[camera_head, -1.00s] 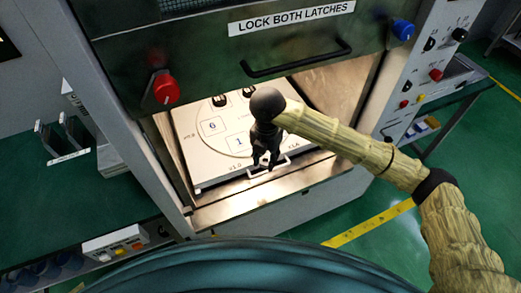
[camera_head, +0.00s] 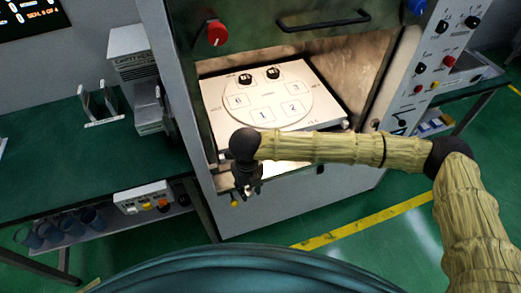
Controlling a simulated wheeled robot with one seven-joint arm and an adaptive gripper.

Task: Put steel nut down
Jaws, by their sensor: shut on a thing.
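My gripper (camera_head: 248,188) is dark and points down in front of the left part of the chamber's front sill. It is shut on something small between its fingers. I take this to be the steel nut, but its shape cannot be made out, as the fingers hide it. The white tray (camera_head: 325,118) sits in the open, lit chamber, behind and above my gripper in the picture. Its round plate (camera_head: 275,92) has numbered squares; 1, 2, 3 and 6 can be read. Two small dark items (camera_head: 245,78) (camera_head: 273,72) stand at the plate's back.
The bench's front area is clear.

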